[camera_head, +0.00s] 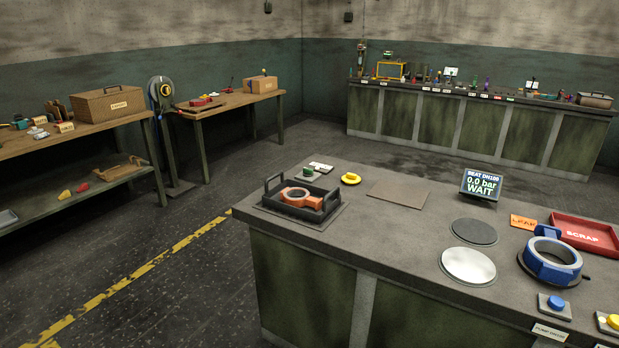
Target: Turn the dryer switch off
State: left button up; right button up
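No thing in view is legibly marked as the dryer or its switch, and I cannot tell which one it is. A dark upright machine (160,93) with a round yellow-marked face stands on a post between the two left benches. On the near bench there is a small green piece (308,171) beside a pale plate (321,166). A yellow round piece (351,178) lies to their right. A blue button (556,303) on a small plate sits at the front right. Neither of my grippers is in view.
The near bench (390,245) holds a black tray (268,199) with an orange ring casting (299,196), a "WAIT" display (481,185), a blue clamp ring (552,257) and a red scrap tray (580,232). A far bench (440,120) is crowded. The floor (130,255) at left is clear.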

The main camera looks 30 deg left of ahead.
aim_at(307, 172)
jog(key=i+j, duration=0.15)
jog(key=j, duration=0.2)
jog(key=i+j+z, duration=0.1)
jog(key=j, duration=0.25)
jog(key=i+j, duration=0.15)
jog(key=j, duration=0.2)
jog(key=i+j+z, duration=0.1)
jog(key=j, duration=0.3)
jog(key=i+j, duration=0.15)
jog(key=j, duration=0.2)
jog(key=i+j+z, duration=0.1)
jog(key=j, duration=0.3)
